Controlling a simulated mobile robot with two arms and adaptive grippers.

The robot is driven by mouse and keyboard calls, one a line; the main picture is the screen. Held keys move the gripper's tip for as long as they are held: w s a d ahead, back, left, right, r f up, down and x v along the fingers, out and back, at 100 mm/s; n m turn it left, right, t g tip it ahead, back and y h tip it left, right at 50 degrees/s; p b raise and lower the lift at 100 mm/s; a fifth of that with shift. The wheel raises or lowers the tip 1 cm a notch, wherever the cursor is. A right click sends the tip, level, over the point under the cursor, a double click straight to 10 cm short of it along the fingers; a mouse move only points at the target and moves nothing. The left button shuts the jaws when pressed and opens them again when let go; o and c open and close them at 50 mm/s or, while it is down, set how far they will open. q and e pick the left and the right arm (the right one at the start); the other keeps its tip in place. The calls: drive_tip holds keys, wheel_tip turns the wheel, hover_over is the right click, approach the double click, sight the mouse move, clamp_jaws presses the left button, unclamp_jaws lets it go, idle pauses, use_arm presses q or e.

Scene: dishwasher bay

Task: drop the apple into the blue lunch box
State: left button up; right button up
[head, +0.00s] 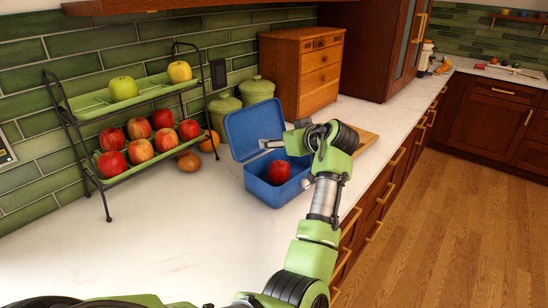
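The blue lunch box (262,190) stands on the counter with its lid (253,125) raised at the back. A red apple (278,173) sits inside the box, low between its walls. My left arm comes in along the bottom edge and bends up to the right of the box. My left gripper (288,162) is over the right part of the box, its fingers spread apart and apparently clear of the apple. The arm and gripper hide part of the box's right side. My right gripper is not in view.
A two-tier rack (107,215) holds green apples above and several red apples below. An onion (189,161) and an orange (209,141) lie beside it. Green canisters (224,112) and a wooden drawer cabinet (304,70) stand behind the box. The front left counter is clear.

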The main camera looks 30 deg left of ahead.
use_arm(q)
wheel_tip(320, 180, up, 10)
idle(0.6)
idle(0.4)
